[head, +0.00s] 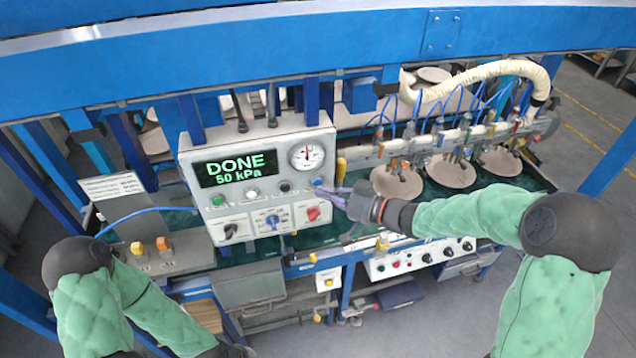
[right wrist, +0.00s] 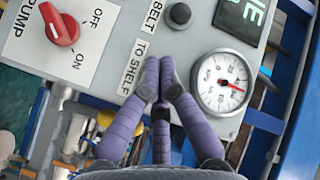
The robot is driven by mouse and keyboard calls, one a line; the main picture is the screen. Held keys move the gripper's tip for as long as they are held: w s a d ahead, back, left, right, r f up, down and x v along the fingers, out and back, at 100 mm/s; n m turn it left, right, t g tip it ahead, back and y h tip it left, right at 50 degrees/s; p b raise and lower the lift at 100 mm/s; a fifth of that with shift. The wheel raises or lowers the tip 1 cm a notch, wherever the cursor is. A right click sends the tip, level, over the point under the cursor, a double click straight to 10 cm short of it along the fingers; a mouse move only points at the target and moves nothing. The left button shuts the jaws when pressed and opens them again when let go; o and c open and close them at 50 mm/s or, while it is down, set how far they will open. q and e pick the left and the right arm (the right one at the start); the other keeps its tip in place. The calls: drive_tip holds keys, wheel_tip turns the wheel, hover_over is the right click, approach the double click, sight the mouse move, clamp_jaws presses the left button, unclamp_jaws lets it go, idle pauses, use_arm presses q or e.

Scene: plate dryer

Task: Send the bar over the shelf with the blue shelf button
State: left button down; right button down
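The grey control panel (head: 262,170) stands in the middle of the head view, with DONE and 50 kPa on its display. The blue button (head: 318,182) is at the right end of its button row. My right gripper (head: 328,191) is shut, its fingertips at that button; contact cannot be told. In the right wrist view its closed purple fingers (right wrist: 158,66) point at the panel by the TO SHELF label and hide the button. The bar (head: 450,138) with blue hoses and suction cups is at the right, over round plates (head: 452,171). My left arm's fingers are out of view.
A red pump knob (right wrist: 60,25) and a pressure gauge (right wrist: 221,82) sit close to my right fingers. A lower panel (head: 425,257) with several knobs is below my right forearm. A blue beam (head: 300,55) crosses above.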

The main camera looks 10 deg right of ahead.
idle(0.8)
drive_tip(key=shift+w+p, duration=0.4)
drive_tip(key=shift+w, duration=0.05)
